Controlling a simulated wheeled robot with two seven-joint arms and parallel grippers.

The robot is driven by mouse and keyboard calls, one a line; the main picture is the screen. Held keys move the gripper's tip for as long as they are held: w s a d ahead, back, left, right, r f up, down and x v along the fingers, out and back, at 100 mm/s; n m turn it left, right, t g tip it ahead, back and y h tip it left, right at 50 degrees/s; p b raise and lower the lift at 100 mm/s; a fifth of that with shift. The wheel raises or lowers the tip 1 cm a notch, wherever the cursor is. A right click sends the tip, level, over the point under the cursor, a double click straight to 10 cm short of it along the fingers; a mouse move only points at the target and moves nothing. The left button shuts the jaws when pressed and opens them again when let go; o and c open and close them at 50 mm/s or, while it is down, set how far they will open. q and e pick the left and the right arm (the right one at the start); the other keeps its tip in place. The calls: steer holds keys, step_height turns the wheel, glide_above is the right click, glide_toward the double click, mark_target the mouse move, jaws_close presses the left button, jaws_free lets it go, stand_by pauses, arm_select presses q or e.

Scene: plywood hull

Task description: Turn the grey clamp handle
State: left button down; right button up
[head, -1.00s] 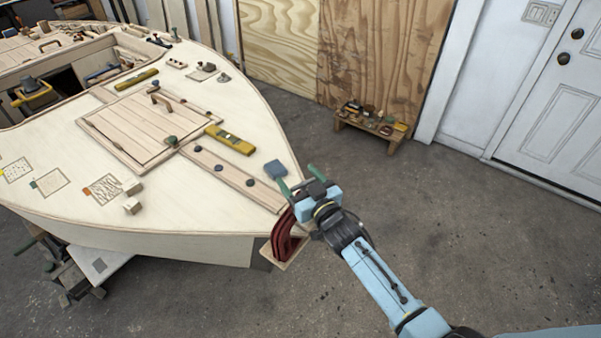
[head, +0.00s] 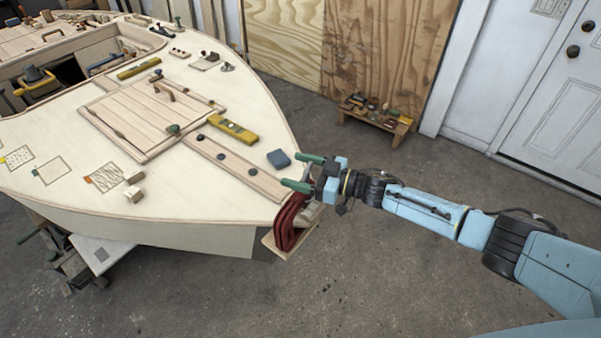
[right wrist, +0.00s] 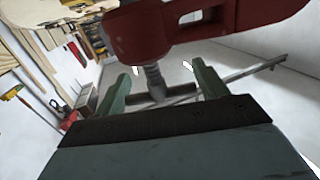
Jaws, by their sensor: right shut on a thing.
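The red clamp (head: 288,224) sits at the bow tip of the plywood hull, and its red frame (right wrist: 200,28) fills the top of the right wrist view. A threaded screw runs from the frame to the grey clamp handle (right wrist: 165,96), a crossbar. My right gripper (head: 295,171) is at the bow beside the clamp, with its green fingers pointing left. In the right wrist view the gripper (right wrist: 158,76) has one finger at each end of the crossbar, shut on it. The handle is hard to make out in the head view. My left gripper is not in view.
A small wooden bench (head: 375,122) stands by the back wall. Open floor lies right of the bow.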

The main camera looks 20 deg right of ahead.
steer(key=shift+f+g, duration=0.1)
steer(key=shift+g, duration=0.2)
steer(key=o, duration=1)
steer(key=v, duration=1.3)
steer(key=shift+s, duration=0.2)
